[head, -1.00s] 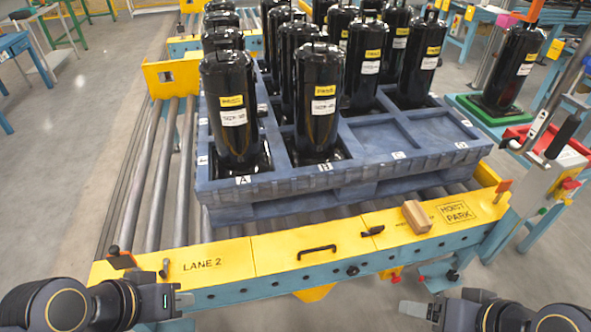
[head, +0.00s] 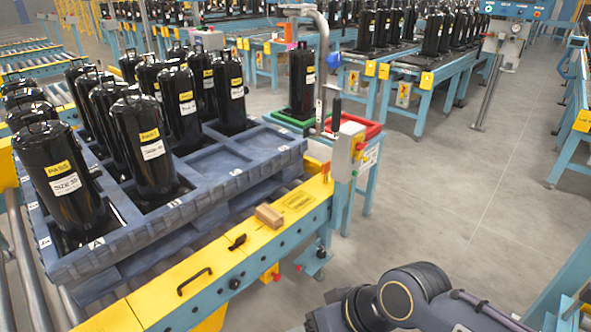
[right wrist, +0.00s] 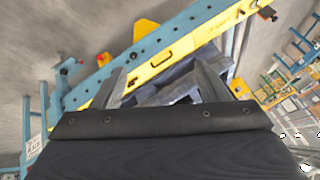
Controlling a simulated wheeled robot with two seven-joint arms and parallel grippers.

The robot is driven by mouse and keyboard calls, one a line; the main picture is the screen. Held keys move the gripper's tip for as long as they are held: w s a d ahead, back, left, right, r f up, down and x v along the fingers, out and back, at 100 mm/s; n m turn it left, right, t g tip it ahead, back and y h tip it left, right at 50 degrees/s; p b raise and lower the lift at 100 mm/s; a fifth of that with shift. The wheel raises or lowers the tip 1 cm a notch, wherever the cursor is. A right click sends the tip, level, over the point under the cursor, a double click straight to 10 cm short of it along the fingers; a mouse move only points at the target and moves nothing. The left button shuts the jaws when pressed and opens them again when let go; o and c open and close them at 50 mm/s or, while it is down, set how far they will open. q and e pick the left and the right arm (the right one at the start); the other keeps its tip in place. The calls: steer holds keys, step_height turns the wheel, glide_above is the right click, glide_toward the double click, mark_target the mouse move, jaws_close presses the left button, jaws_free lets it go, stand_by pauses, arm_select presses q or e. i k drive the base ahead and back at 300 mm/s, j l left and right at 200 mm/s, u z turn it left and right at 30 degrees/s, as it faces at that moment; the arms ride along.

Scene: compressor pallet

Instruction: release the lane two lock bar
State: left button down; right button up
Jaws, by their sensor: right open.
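The yellow front rail (head: 160,296) of the lane runs along the near side of the pallet in the head view. It carries a black bar handle (head: 195,281) and a small black latch (head: 237,242). The LANE 2 lettering is out of view, and I cannot tell which part is the lock bar. The rail also shows in the right wrist view (right wrist: 186,45), beyond my right gripper (right wrist: 161,70). That gripper is open with nothing between its fingers, apart from the rail. In the head view its arm is at the bottom; the fingers are not clear. My left gripper is not in view.
A blue pallet (head: 200,205) of black compressors (head: 143,150) stands on the rollers behind the rail. A wooden block (head: 269,215) lies on the rail. A red tray (head: 362,126) and control box (head: 348,150) stand at its far end. The floor (head: 450,190) to the right is clear.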

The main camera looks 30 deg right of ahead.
mark_target(360, 155)
steer(key=z, duration=1.55)
steer(key=i+l+u, duration=0.1)
steer(key=i+l, duration=0.9)
steer(key=i+l+u, duration=0.15)
steer(key=i+l, duration=0.75)
steer(key=l, duration=0.2)
steer(key=i+l+u, duration=0.15)
steer(key=i+l, duration=0.3)
steer(key=l, duration=0.15)
